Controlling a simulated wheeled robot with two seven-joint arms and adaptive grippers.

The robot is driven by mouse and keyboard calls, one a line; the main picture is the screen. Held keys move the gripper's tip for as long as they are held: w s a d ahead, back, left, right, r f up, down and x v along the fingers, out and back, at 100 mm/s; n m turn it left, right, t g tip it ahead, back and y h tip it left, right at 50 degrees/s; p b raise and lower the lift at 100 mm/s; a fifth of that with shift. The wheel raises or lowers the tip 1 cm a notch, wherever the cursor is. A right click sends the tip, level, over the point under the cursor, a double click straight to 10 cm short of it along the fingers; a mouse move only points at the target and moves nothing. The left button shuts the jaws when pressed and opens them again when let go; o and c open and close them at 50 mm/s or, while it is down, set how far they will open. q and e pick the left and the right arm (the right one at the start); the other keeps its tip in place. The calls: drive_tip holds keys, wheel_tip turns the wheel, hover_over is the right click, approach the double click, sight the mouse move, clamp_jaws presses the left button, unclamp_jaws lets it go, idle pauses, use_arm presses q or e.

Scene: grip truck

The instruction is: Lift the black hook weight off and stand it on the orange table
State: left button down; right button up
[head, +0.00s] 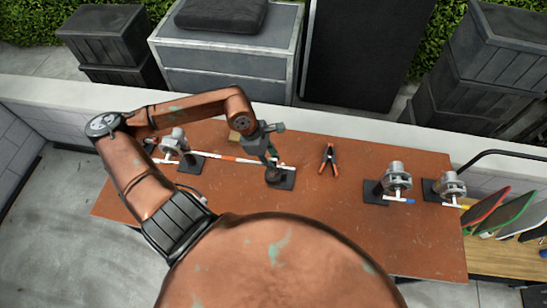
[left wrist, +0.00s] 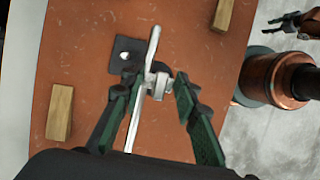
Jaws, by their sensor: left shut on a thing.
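The orange table (head: 330,225) carries a red and white striped rod (head: 232,158), whose left end is at a silver clamp head. My left gripper (head: 270,157) is over the rod's right end. Below it a dark round shape, which looks like the black hook weight (head: 273,174), shows in front of a black plate (head: 288,181). The weight's body is not clear there. A dark gripper, apparently my right (left wrist: 285,22), shows at top right.
An orange-handled spring clamp (head: 328,158) lies right of the gripper. Silver clamp heads on black plates stand at the left (head: 178,142) and right (head: 398,178). Wooden blocks (left wrist: 60,112) flank the plate in the left wrist view. The table's front middle is partly hidden by my body.

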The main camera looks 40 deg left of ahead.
use_arm(q)
drive_tip(key=shift+s+d, duration=0.4)
drive_tip(key=shift+s, duration=0.3)
drive_tip(key=shift+s+d, duration=0.4)
drive_tip(key=shift+s, duration=0.3)
